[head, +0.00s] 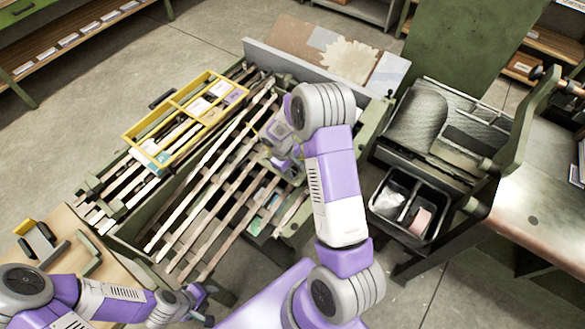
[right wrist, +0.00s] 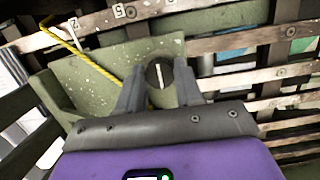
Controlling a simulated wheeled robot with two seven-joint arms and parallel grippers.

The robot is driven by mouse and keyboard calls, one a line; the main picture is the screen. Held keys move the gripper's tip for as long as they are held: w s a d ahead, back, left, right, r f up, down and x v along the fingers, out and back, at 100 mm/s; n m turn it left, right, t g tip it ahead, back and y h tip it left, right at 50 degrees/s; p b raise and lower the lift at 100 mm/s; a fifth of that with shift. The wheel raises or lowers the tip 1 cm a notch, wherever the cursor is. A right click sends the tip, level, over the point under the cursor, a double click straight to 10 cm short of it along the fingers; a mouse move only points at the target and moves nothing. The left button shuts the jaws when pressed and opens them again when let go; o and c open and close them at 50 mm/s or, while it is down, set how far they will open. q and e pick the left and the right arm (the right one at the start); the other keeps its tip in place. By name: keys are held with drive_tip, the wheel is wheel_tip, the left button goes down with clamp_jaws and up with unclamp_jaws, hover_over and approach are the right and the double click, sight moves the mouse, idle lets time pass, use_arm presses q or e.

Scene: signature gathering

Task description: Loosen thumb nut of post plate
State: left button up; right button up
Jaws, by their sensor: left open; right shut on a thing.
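The post plate (right wrist: 95,80) is a green, paint-speckled metal plate in the right wrist view, standing against the wooden slats. The thumb nut (right wrist: 158,72) is a round dark knob with a pale bar across its face. My right gripper (right wrist: 159,85) is shut on the thumb nut, one grey finger on each side; the fingers hide part of its sides. In the head view my right gripper (head: 278,150) is over the far part of the slatted frame, and my arm hides much of the plate there. My left gripper (head: 206,304) is open and empty, low at the left, apart from the frame.
Wooden slats (head: 205,195) span the green frame. A yellow divided tray (head: 128,134) lies on them at the left. A black bin (head: 440,232) stands right of my right arm. A wooden bench (head: 75,240) is at lower left.

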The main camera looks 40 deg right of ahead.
idle(0.4)
drive_tip(key=o, duration=1)
drive_tip(key=shift+o, duration=0.2)
drive_tip(key=s+p+v, duration=0.1)
drive_tip(key=v, duration=0.6)
drive_tip(key=shift+w+r+p, duration=0.3)
drive_tip(key=shift+w+p, duration=0.05)
drive_tip(key=shift+w, duration=0.2)
drive_tip(key=shift+a, duration=0.1)
